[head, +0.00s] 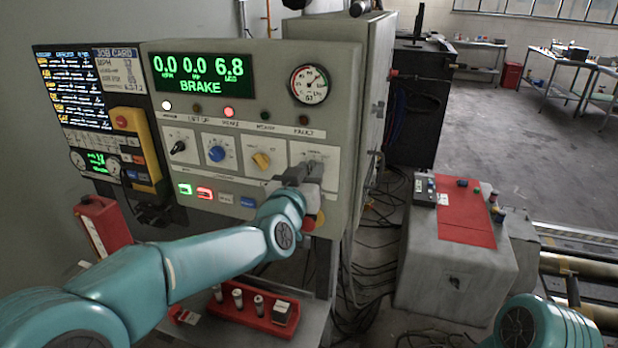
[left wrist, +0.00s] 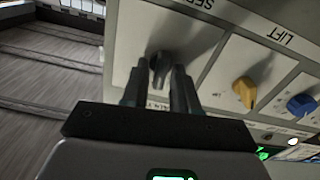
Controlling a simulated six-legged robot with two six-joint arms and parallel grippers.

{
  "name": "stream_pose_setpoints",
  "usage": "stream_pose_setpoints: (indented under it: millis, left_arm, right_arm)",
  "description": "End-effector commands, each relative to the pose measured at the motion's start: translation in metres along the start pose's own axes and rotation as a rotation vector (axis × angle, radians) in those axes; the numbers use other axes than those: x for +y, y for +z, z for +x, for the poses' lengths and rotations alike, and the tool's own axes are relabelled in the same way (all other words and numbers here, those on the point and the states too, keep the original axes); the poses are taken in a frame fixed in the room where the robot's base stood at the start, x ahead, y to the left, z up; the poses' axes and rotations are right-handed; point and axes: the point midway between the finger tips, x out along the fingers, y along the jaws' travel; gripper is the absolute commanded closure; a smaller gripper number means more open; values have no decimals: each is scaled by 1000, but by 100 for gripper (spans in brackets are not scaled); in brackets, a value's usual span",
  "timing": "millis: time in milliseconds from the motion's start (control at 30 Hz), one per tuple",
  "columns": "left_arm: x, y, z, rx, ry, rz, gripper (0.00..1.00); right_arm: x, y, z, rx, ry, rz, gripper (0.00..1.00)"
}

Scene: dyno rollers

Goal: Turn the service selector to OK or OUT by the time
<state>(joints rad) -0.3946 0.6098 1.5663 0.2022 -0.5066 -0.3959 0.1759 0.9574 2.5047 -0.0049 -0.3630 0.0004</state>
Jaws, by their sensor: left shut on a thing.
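The service selector is the dark knob at the right end of the row on the grey control panel (head: 270,210). It shows between my fingers in the left wrist view as a dark knob (left wrist: 160,62). My left gripper (head: 303,173) is at the selector, its two dark fingers on either side of the knob and shut on it; it also shows in the left wrist view (left wrist: 160,88). The fingers cover part of the selector and its labels, so its setting cannot be read. My right arm (head: 540,325) shows at the lower right; its gripper is out of frame.
Left of the selector are a yellow knob (head: 261,161), a blue knob (head: 216,154) and a black knob (head: 178,147). The green display (head: 199,72) reads "0.0 0.0 6.8 BRAKE". A red tray (head: 230,312) holds small parts below. A grey box (head: 455,265) stands at the right.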

Motion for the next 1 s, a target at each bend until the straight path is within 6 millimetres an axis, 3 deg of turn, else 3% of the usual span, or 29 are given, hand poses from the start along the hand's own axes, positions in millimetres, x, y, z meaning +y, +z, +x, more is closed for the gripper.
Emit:
stream_pose_setpoints:
  millis: [100, 400, 1000]
  left_arm:
    - [-1, 5, 0, 4, 0, -83, 100]
    - [-2, 4, 0, 3, 1, -327, 100]
    - [-4, 2, 0, 0, 0, -598, 100]
  right_arm:
    - [6, 0, 17, 0, 0, 0, 100]
    - [15, -1, 42, 0, 0, 0, 100]
    - [22, -1, 60, 0, 0, 0, 100]
